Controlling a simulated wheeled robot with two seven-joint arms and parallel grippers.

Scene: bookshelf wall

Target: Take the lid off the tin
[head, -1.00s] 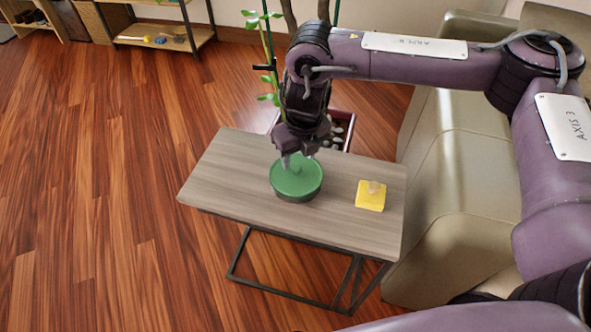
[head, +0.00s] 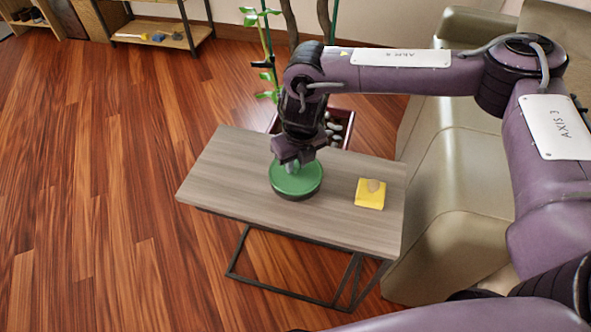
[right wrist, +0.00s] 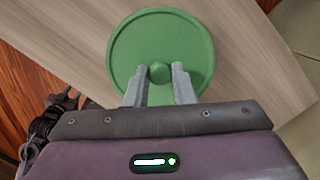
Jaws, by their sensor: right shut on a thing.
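The round tin (head: 297,197) stands on the small wooden table, with a dark lower side. Its green lid (head: 306,184) sits on top and also shows in the right wrist view (right wrist: 133,47). The lid has a round green knob (right wrist: 159,72) in its middle. My right gripper (head: 292,168) is above the lid with its fingers pointing down. In the right wrist view, my right gripper (right wrist: 160,74) has a fingertip on each side of the knob and is shut on it. The lid appears level on the tin. My left gripper is not in view.
The table top (head: 240,165) is clear left of the tin. A yellow block (head: 370,196) with a tan round piece lies to the right. A beige sofa (head: 445,180) borders the table's right side. A planter (head: 342,125) with a plant stands behind.

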